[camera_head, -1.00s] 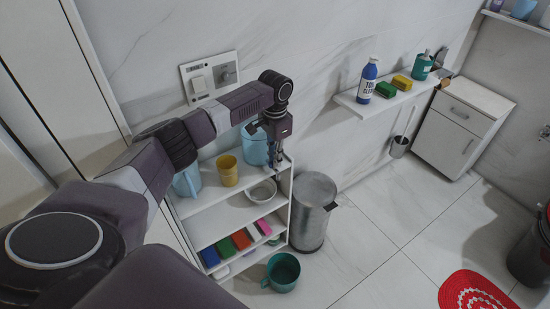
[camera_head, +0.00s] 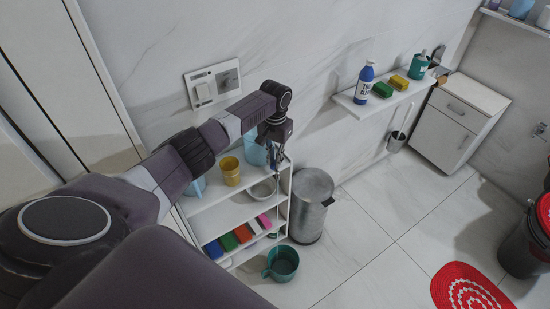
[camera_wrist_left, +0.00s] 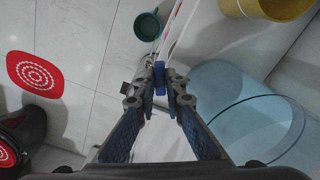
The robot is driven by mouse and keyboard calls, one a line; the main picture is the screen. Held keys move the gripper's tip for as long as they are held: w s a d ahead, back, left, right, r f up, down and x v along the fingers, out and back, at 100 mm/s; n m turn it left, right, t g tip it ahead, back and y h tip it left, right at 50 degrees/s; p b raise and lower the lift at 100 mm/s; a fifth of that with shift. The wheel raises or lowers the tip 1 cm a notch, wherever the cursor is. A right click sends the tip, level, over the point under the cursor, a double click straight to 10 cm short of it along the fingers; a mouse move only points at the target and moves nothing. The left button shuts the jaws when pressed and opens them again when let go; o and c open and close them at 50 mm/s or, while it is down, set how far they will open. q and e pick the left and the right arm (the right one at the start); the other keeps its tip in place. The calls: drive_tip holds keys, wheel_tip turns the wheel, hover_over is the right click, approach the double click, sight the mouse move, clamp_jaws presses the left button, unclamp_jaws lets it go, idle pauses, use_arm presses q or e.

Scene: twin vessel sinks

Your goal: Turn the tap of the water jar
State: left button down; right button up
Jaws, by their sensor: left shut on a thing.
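The water jar (camera_head: 256,152) is a light blue translucent container on the top of a white shelf unit, partly hidden behind my left gripper in the head view. It also shows large at the right in the left wrist view (camera_wrist_left: 235,112). Its tap (camera_wrist_left: 160,78) is a small dark blue piece between my fingertips. My left gripper (camera_head: 275,168) points down in front of the jar. In the left wrist view the fingers (camera_wrist_left: 161,86) are shut on the tap, one on each side. My right gripper is not in view.
The white shelf unit (camera_head: 230,213) also holds a yellow cup (camera_head: 230,172), a bowl and coloured sponges. A steel bin (camera_head: 310,206) stands right of it. A teal pot (camera_head: 282,264) sits on the floor in front. The tiled floor to the right is mostly clear.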

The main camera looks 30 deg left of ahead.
use_arm(q)
drive_tip(key=c, duration=2)
unclamp_jaws()
drive_tip(key=shift+r, duration=0.3)
wheel_tip(320, 180, up, 12)
drive_tip(key=shift+f, duration=0.25)
